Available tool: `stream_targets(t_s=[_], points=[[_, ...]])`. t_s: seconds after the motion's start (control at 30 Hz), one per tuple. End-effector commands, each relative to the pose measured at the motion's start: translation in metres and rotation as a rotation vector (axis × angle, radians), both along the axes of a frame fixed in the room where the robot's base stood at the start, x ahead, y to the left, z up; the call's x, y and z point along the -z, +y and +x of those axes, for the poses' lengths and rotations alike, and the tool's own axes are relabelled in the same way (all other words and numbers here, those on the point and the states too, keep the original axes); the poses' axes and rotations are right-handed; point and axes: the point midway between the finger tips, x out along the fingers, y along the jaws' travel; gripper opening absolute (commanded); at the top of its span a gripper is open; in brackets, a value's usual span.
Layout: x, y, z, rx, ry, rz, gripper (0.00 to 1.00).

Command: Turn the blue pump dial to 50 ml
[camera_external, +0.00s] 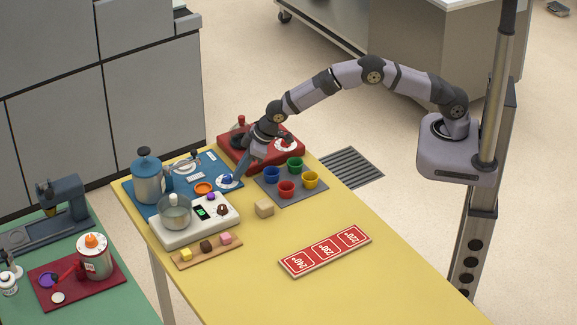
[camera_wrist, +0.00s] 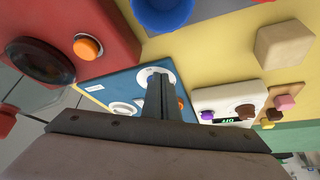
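The blue pump dial (camera_external: 227,180) sits on a round white face at the right corner of the blue pump panel (camera_external: 214,162). My gripper (camera_external: 240,179) reaches down close beside the dial from the upper right. In the wrist view, my fingers (camera_wrist: 159,82) lie close together in front of the white dial face (camera_wrist: 154,72) and hide the blue knob. I cannot tell whether the knob is between them or whether they touch it. The scale marks are too small to read.
A blue pot (camera_external: 148,180) stands on the panel, with an orange button (camera_external: 204,188) nearby. The red unit (camera_external: 290,158) is behind my gripper. The yellow table's front right is mostly clear.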

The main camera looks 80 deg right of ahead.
Motion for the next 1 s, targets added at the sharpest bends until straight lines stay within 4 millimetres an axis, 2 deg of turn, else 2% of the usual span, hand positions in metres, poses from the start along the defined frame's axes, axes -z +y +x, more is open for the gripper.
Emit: stream_targets(t_s=[0.3,1.0], points=[[0.001,0.0065,0.0001,-0.001,0.0,0.0,0.0],[-0.0005,0.008,-0.0022,-0.001,-0.002,0.0,0.0]])
